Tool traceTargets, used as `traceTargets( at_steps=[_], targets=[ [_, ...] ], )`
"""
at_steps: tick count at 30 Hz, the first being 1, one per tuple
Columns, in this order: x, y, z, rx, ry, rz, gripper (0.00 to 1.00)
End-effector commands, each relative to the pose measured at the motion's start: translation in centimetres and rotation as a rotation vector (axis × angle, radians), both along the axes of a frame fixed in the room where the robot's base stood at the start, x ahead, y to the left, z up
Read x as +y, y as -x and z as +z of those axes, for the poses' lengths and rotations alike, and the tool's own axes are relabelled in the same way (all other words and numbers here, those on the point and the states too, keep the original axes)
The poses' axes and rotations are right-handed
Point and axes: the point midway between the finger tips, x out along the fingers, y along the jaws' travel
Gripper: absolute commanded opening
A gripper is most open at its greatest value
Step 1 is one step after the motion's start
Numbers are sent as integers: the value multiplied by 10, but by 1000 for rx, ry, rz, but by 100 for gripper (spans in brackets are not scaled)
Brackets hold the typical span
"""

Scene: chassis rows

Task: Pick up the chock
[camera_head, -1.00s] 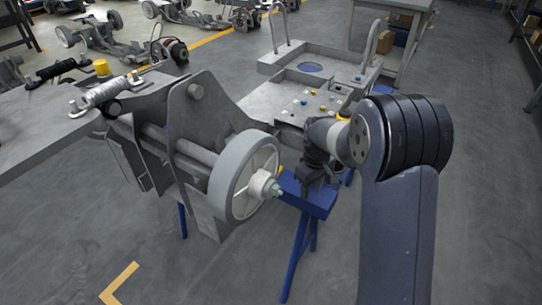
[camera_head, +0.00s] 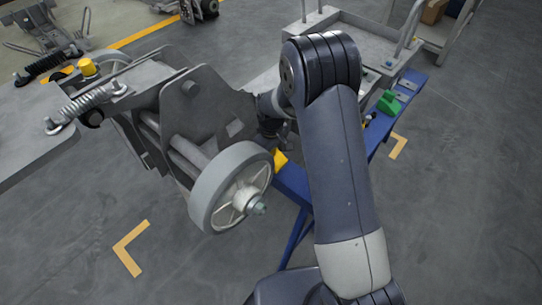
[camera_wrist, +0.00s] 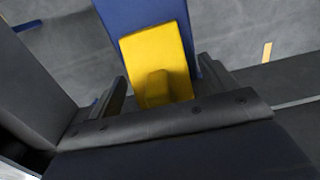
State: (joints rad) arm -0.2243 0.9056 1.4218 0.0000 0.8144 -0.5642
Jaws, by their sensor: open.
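The yellow chock (camera_head: 280,160) sits on a blue bench (camera_head: 292,186), just behind the right edge of the grey wheel (camera_head: 232,188). In the wrist view the chock (camera_wrist: 160,50) fills the middle, a yellow wedge with a raised block at its near end, on the blue surface (camera_wrist: 140,12). My gripper (camera_wrist: 164,86) is open, one finger to the left and one to the right of the chock's near end. I cannot tell whether either finger touches it. In the head view my gripper is mostly hidden by the wheel's plate and my arm.
The wheel hangs from a grey chassis bracket (camera_head: 195,95) close to my gripper's left. A coil spring (camera_head: 95,100) and a yellow cap (camera_head: 87,67) sit on the chassis. A green block (camera_head: 389,102) lies on the bench's right part. The floor at right is clear.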

Motion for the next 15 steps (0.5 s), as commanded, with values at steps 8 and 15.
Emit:
traceTargets(
  at_steps=[8,15],
  targets=[
    [0,0,-4,0,0,0,80],
    [0,0,-4,0,0,0,60]
  ],
)
